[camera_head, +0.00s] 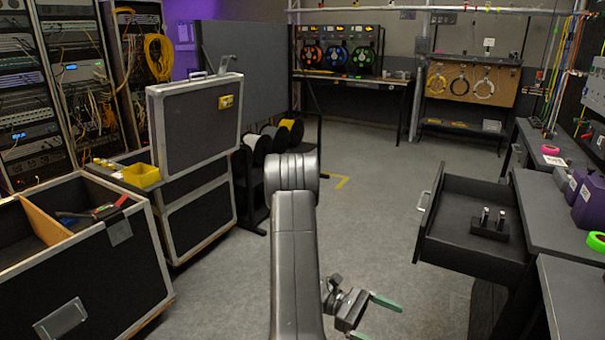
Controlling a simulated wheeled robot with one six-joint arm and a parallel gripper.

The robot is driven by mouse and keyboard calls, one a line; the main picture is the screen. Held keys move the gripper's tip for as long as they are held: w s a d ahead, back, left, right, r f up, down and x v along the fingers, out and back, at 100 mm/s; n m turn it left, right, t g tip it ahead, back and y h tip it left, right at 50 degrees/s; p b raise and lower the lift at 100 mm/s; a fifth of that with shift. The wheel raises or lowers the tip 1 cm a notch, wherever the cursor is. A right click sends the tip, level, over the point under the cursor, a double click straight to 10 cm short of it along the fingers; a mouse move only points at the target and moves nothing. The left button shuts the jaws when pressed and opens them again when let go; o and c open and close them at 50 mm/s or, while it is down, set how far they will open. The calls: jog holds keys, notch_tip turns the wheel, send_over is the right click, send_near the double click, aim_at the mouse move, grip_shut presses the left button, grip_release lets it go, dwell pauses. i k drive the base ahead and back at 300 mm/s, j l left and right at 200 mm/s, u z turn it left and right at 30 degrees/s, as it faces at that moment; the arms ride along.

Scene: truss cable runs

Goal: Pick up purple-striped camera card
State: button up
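An open black drawer (462,247) juts out from the desk at the right. In it stands a small dark holder (488,229) with two small upright pieces, a left one (484,215) and a right one (500,219). They may be camera cards, but they are too small for me to make out a purple stripe. My gripper (383,322) is low at the bottom centre, left of the drawer and apart from it. Its two green-tipped fingers are spread with floor visible between them. The lower finger is partly cut off by the picture edge.
The desk (545,215) carries purple boxes (590,200) and green tape (597,241). Flight cases (75,265) fill the left. A bench with cable reels (350,78) stands at the back. The grey floor (385,200) in the middle is clear.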

aim_at(485, 214)
jog(key=z, duration=1.15)
